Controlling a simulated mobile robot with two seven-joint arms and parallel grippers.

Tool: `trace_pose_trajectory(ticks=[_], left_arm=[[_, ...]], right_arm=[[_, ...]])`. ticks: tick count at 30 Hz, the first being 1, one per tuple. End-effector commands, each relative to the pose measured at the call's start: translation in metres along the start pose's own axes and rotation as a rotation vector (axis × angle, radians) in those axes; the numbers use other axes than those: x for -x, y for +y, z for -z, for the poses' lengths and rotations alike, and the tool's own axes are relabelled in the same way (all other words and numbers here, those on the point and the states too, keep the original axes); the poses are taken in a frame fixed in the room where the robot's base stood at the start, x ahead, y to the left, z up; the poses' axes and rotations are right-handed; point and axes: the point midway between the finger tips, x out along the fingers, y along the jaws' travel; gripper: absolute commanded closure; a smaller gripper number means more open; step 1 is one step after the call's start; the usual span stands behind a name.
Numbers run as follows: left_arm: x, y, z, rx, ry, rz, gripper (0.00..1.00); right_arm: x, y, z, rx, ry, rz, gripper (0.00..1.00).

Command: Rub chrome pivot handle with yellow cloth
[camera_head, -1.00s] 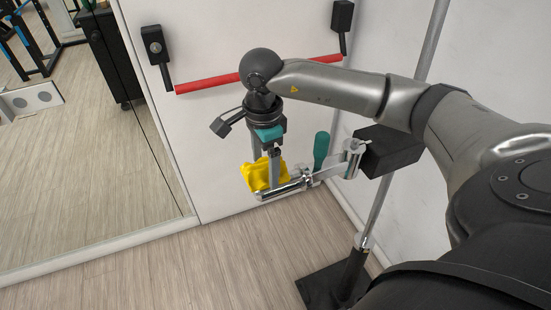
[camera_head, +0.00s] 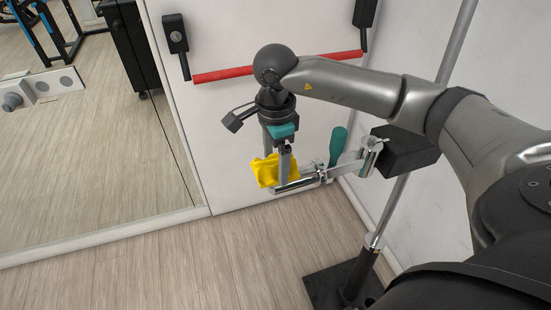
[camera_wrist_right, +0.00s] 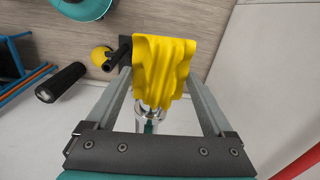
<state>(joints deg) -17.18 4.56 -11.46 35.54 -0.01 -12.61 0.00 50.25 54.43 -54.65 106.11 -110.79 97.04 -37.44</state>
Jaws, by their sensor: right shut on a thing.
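The yellow cloth (camera_head: 263,171) is crumpled between the fingers of my right gripper (camera_head: 279,180), which points down and is shut on it. The right wrist view also shows the cloth (camera_wrist_right: 165,70) between the two fingers (camera_wrist_right: 158,78). The chrome pivot handle (camera_head: 297,184) runs level beside the cloth and fingertips, which appear to touch its left end. Part of the handle (camera_wrist_right: 150,117) shows below the cloth in the wrist view; the cloth hides the rest. My left gripper is out of view.
A red bar (camera_head: 280,68) crosses the white door behind. A pole with a black foot (camera_head: 340,285) stands right. The floor left is clear.

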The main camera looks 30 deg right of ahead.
Motion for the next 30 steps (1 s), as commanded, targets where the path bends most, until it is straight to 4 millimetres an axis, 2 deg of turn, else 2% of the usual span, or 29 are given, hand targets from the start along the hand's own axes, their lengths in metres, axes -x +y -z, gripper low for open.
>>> trace_pose_trajectory(ticks=[17,30], left_arm=[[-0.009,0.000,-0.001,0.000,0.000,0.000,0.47],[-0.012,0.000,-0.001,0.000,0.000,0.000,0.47]], right_arm=[[-0.010,0.000,0.001,-0.001,0.001,0.000,1.00],[-0.008,0.001,0.019,-0.001,0.001,0.000,1.00]])
